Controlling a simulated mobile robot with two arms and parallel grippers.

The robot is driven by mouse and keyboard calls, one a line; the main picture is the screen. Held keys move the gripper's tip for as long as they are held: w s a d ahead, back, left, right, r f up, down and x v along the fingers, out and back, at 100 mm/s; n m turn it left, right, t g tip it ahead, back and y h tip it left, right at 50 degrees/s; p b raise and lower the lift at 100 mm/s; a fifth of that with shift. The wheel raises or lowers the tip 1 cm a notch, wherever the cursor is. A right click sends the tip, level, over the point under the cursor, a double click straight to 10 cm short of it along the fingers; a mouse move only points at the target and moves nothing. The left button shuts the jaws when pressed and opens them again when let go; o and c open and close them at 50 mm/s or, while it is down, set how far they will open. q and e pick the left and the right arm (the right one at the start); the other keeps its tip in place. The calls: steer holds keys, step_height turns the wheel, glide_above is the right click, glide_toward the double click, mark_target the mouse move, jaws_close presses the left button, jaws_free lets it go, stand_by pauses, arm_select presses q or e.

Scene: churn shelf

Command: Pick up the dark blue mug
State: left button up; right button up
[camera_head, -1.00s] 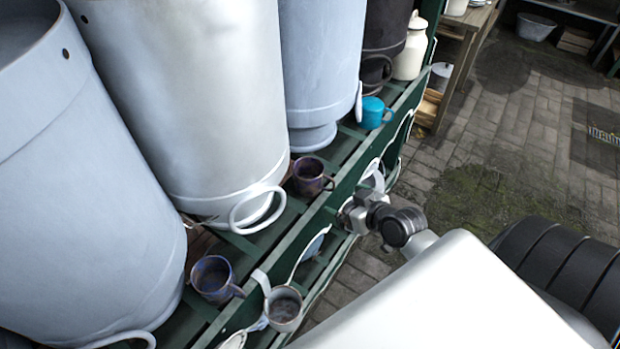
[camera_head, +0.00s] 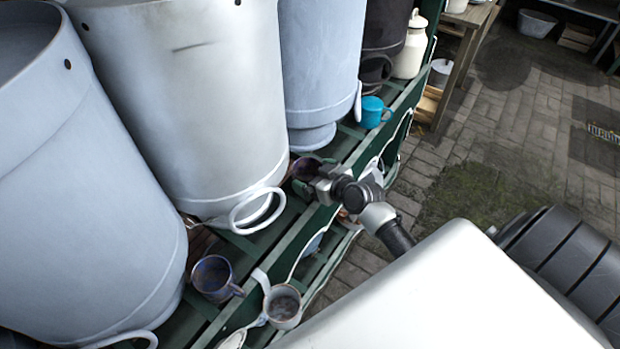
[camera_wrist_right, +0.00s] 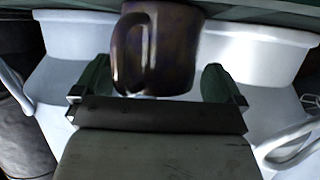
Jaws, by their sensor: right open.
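A dark mottled purple-blue mug (camera_head: 302,165) stands on the green slatted shelf (camera_head: 262,240), beside the foot of a large churn. In the wrist view this dark mug (camera_wrist_right: 180,45) looks nearly brown, with its handle toward the camera. My right gripper (camera_head: 314,184) is at this mug and partly covers it. Its fingers (camera_wrist_right: 156,84) are open, one on each side of the mug; I cannot tell whether they touch it. Another dark blue mug (camera_head: 210,275) stands nearer on the shelf, apart from my gripper. My left gripper is not in view.
Large pale churns (camera_head: 190,100) fill the shelf's back side. A grey mug (camera_head: 283,306) is at the shelf's near edge. A turquoise mug (camera_head: 371,112) stands farther along, by a cream canister (camera_head: 410,55). The paved floor (camera_head: 500,130) to the right is open.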

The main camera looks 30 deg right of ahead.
steer(key=shift+c, duration=0.3)
steer(key=c, duration=0.8)
steer(key=shift+w, duration=0.1)
steer(key=shift+c, duration=0.2)
step_height(320, 180, up, 4)
steer(key=shift+r, duration=0.1)
steer(key=v, duration=0.4)
steer(key=r+v, duration=0.1)
steer(key=v, duration=0.8)
steer(key=shift+w+d+r+b, duration=0.25)
steer(key=shift+d+r+b, duration=0.1)
steer(key=shift+d, duration=0.1)
steer(key=shift+s, duration=0.1)
